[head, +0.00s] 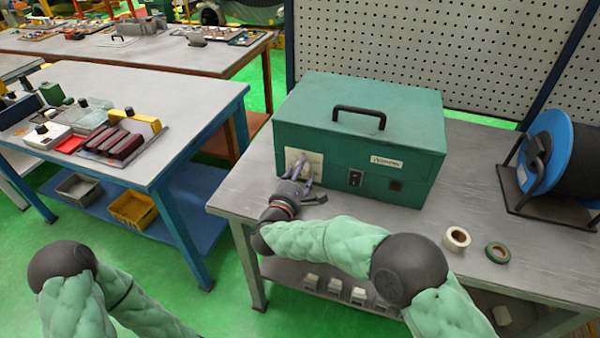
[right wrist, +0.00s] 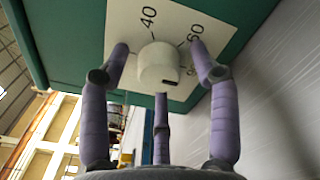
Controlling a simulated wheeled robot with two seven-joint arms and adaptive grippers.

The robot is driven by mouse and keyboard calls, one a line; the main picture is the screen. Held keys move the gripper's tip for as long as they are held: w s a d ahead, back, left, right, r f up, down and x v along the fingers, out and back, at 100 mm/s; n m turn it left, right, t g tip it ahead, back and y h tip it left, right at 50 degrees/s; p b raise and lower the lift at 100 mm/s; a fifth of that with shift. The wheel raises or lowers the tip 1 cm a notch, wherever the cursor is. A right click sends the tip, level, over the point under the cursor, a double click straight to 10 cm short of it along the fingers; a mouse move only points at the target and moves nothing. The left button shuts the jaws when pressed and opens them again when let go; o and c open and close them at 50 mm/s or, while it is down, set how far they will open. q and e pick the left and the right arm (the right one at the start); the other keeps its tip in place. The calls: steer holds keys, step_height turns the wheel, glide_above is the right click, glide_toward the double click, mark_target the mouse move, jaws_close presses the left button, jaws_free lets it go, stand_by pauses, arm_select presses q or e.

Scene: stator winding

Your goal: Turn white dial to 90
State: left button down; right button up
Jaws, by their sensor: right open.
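The white dial (right wrist: 158,66) sits on a white scale plate (right wrist: 123,33) in the right wrist view. A dark mark shows on the dial's lower right. The plate (head: 315,160) is on the left of the green box's (head: 360,115) front in the head view, where the dial is hard to make out behind my fingers. My right gripper (right wrist: 160,62) is open, its purple fingers around the dial with visible gaps. My left gripper is out of view.
The box stands on a grey table (head: 244,188) with a black handle on top. A tape roll (head: 456,238), a green roll (head: 497,252) and a blue spool (head: 545,150) lie to the right. A second table (head: 190,90) stands left.

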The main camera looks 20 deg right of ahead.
steer(key=v, duration=1.2)
stand_by(0.3)
